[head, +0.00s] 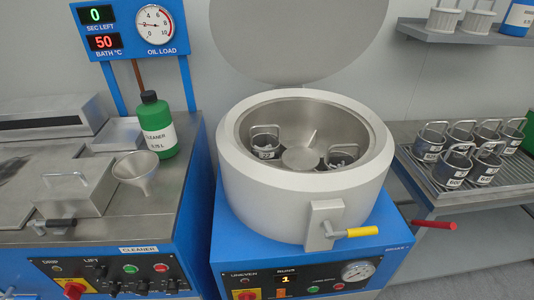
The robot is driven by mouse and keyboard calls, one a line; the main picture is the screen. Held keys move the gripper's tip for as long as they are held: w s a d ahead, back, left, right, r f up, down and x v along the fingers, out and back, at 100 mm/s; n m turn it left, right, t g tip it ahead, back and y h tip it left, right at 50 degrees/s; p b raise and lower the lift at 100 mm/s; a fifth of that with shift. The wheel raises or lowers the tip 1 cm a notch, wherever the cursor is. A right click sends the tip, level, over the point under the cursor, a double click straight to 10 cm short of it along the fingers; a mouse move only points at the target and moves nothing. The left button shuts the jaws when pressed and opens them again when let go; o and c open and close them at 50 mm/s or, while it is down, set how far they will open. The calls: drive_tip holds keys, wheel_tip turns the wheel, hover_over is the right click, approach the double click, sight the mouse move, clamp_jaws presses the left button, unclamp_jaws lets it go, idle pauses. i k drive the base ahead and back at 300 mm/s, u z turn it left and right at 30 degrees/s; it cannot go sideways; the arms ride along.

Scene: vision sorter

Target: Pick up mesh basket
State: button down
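Two small metal baskets with wire loop handles sit in the open round drum (232,165). One basket (264,153) is at the drum's left, with a dark label on its front. The other basket (343,157) is at the right and seems to hold something pale, too small to make out. Several similar labelled vessels with loop handles, one of them a front vessel (455,168), stand on the slatted rack (420,180) at the right. I cannot tell whether their walls are mesh. My gripper is not in view.
The drum's round lid (295,40) stands raised behind it. A yellow-handled latch (362,232) and a red-handled lever (435,224) stick out in front. A green cleaner bottle (157,125) and a funnel (137,170) stand on the left bench. A wall shelf (450,36) hangs upper right.

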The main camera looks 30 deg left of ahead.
sight(265, 146)
drive_tip(key=z, duration=0.95)
drive_tip(key=k, duration=0.9)
drive_tip(key=u, duration=1)
drive_tip(key=i, duration=1)
drive_tip(key=z, duration=0.35)
